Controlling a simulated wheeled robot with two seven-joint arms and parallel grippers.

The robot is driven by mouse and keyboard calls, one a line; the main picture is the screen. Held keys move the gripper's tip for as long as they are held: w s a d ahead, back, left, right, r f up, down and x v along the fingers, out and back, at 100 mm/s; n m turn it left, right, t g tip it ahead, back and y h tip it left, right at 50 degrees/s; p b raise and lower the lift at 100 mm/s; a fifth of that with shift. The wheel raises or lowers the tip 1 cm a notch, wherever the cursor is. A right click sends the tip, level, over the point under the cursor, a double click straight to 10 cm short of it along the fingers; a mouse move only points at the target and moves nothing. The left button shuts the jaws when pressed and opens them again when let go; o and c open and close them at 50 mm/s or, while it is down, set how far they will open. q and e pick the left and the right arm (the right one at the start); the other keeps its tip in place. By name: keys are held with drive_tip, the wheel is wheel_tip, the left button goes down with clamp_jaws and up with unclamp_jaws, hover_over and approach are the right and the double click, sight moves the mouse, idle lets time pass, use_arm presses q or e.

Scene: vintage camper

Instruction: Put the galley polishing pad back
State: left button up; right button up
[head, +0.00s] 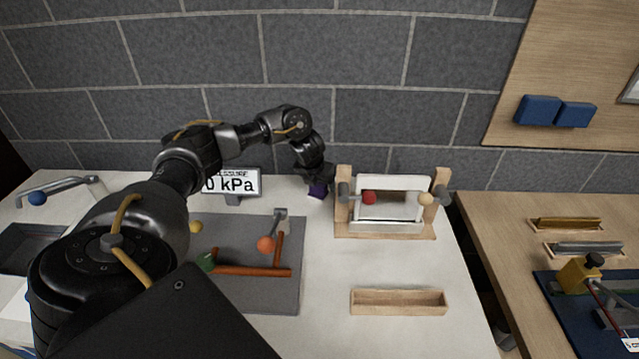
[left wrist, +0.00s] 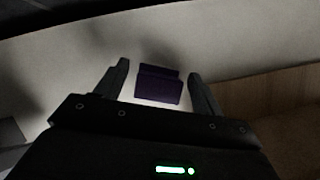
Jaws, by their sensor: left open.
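A small purple block (head: 317,191), which looks like the polishing pad, is on the white counter just left of the wooden frame. My left gripper (head: 318,180) is right above it, pointing down, and partly hides it. In the left wrist view the purple pad (left wrist: 158,86) shows between the two open fingers of the left gripper (left wrist: 158,84), with a gap on each side. I cannot tell how deep the pad is between the fingers. My right gripper is not in view.
The wooden frame (head: 344,226) with a white panel stands close right of the gripper. A pressure display (head: 232,182) stands to its left. A grey mat (head: 262,298) with red pipes and an empty wooden tray (head: 398,311) lie nearer. The counter between them is clear.

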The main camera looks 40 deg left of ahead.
use_arm(q)
drive_tip(key=shift+s+r, duration=0.15)
drive_tip(key=shift+r, duration=0.35)
drive_tip(key=b+v, duration=0.1)
drive_tip(key=v, duration=0.4)
drive_tip(key=shift+r, duration=0.1)
wheel_tip(320, 180, up, 5)
drive_tip(key=p, duration=0.2)
hover_over(316, 196)
drive_tip(key=s, duration=0.1)
drive_tip(key=shift+s+d+r+p, duration=0.15)
drive_tip(key=shift+s+d+p, duration=0.2)
drive_tip(key=shift+s, duration=0.2)
